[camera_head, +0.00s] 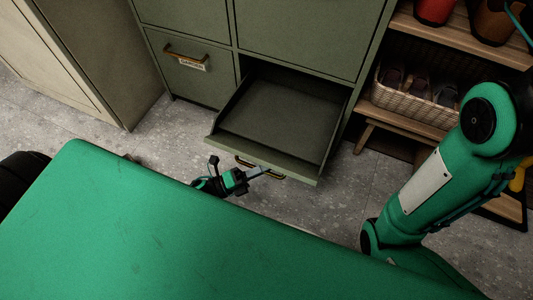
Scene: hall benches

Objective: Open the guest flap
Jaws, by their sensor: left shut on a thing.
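A green-grey flap (225,144) at the bottom right of the cabinet stands out from the cabinet front, open, with its dark, empty inside showing. A brass handle (280,177) is on its front face, seen from above. I cannot see a label on this flap. My left gripper (266,173) is at this handle and shut on it; the fingertips are small and partly hidden. My right arm shows at the right, but its gripper is not in view.
A closed flap (215,85) with a brass handle and a small label, too small to read surely, is to the left. A shelf with a wicker basket (408,101) of shoes stands at the right. A beige cabinet (60,50) is at the left. Grey floor (315,205) lies clear in front.

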